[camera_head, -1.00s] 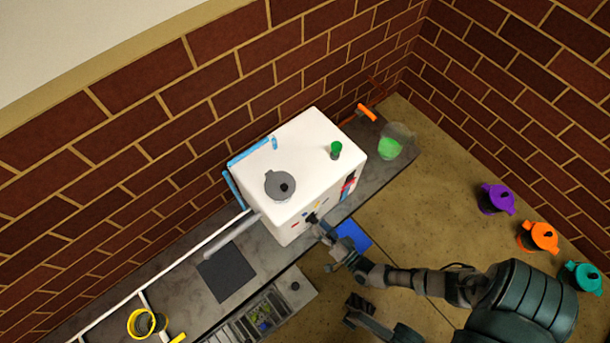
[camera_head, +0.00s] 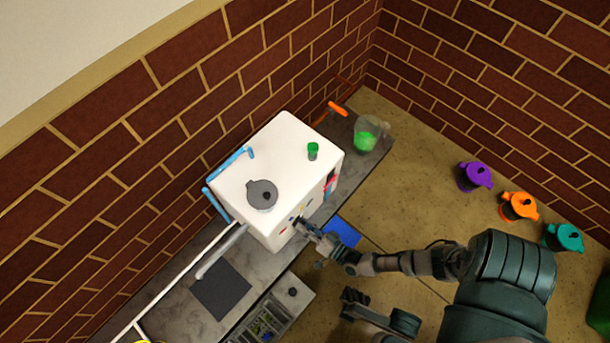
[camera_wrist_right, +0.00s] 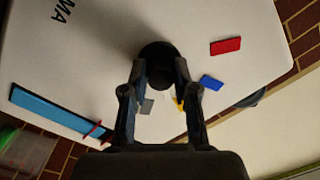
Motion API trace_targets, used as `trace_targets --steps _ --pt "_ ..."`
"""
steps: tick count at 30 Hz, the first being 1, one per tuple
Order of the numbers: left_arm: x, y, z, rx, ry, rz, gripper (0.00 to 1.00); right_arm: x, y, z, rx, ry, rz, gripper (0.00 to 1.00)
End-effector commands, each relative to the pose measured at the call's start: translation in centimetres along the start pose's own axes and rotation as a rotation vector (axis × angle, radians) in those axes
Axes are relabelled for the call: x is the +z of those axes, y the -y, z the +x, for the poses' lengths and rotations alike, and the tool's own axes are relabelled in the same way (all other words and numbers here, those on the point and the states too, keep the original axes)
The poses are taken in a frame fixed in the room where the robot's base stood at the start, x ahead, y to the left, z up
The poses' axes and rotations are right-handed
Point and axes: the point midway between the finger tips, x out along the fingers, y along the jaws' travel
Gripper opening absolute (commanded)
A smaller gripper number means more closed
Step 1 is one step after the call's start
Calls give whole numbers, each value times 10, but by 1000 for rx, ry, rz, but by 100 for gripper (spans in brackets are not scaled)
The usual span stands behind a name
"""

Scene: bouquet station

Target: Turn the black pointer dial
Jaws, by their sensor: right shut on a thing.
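The black pointer dial (camera_wrist_right: 157,50) is a dark round knob on the white face of the box-shaped machine (camera_head: 285,165). My right gripper (camera_head: 303,228) reaches the machine's front face. In the right wrist view my right gripper (camera_wrist_right: 160,70) is shut on the dial, one finger on each side. The dial's pointer cannot be made out, and in the head view the gripper mostly hides the dial. A dark part of mine, perhaps the left gripper (camera_head: 360,302), shows low in the head view; its jaws are unclear.
A grey lidded pot (camera_head: 262,195) and a green cup (camera_head: 313,151) stand on the machine. Red (camera_wrist_right: 226,46) and blue (camera_wrist_right: 212,82) tabs are near the dial. A blue pad (camera_head: 343,232) lies below. Purple (camera_head: 475,176), orange (camera_head: 519,206) and teal (camera_head: 563,237) pots stand at right.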

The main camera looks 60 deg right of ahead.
Motion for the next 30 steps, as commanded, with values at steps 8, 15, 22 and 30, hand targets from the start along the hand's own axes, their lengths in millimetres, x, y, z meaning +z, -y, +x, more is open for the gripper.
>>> trace_targets --steps 8,15,22,30 --pt "-2 0 -3 -10 37 -3 40 -3 0 3 14 8 -238 0" --pt "0 1 -4 -11 39 -3 40 -2 -1 3 14 10 -242 0" --pt "0 1 -4 -11 38 -3 40 -2 -1 2 13 10 -241 53" --pt "-6 0 -2 -10 27 -2 40 0 -1 -8 14 13 -240 53"
